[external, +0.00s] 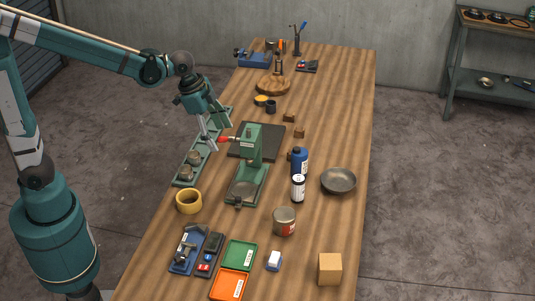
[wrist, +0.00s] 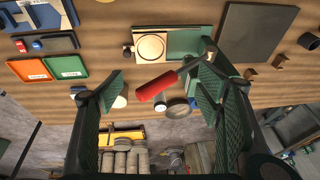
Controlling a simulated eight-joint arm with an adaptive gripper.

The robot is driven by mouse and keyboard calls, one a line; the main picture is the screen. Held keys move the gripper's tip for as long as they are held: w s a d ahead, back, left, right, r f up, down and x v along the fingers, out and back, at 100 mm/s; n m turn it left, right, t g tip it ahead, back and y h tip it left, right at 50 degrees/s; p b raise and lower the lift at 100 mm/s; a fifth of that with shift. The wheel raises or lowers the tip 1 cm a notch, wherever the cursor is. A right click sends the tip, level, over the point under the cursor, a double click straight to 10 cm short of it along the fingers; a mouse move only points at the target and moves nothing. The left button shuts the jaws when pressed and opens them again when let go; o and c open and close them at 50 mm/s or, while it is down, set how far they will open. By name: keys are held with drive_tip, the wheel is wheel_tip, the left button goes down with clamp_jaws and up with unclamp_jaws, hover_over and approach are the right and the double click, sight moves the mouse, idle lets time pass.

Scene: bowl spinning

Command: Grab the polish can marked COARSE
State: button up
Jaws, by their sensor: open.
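A squat grey metal can (external: 285,221) with a red and white label stands upright right of the green press; I cannot read the label as COARSE. In the wrist view, small pale and dark round shapes by the table edge are partly hidden by my fingers. My gripper (external: 216,131) is open and empty, beside the press and far from the grey can. In the wrist view the press's red lever handle (wrist: 157,86) shows between my fingers (wrist: 160,79); I cannot tell whether they touch.
The green press (external: 247,165) stands mid-table next to a dark board (external: 270,140). A shallow metal bowl (external: 338,180), yellow ring (external: 189,201), green tray (external: 240,253), orange tray (external: 231,285) and wooden block (external: 330,268) stand around. Table is clear at the right rear.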

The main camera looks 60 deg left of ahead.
drive_tip(key=w+d+f+m+g+p, duration=0.25)
drive_tip(key=w+d+m+p, duration=0.35)
drive_tip(key=d, duration=0.7)
drive_tip(key=m+p, duration=0.2)
drive_tip(key=p, duration=0.1)
hover_over(284, 212)
drive_tip(key=a, duration=0.2)
drive_tip(key=shift+g, duration=0.45)
wheel_tip(284, 212, down, 9)
drive_tip(key=shift+s+r, duration=0.1)
drive_tip(key=shift+d+f, duration=0.5)
drive_tip(key=shift+d, duration=0.05)
drive_tip(key=shift+d+f+p, duration=0.2)
drive_tip(key=shift+f+p, duration=0.1)
drive_tip(key=shift+f, duration=1)
drive_tip(key=shift+f, duration=0.15)
drive_tip(key=shift+d+f+p, duration=0.15)
drive_tip(key=shift+f+p, duration=0.05)
drive_tip(key=shift+f, duration=1.05)
drive_tip(key=shift+d+f+p, duration=0.15)
drive_tip(key=shift+f, duration=1.05)
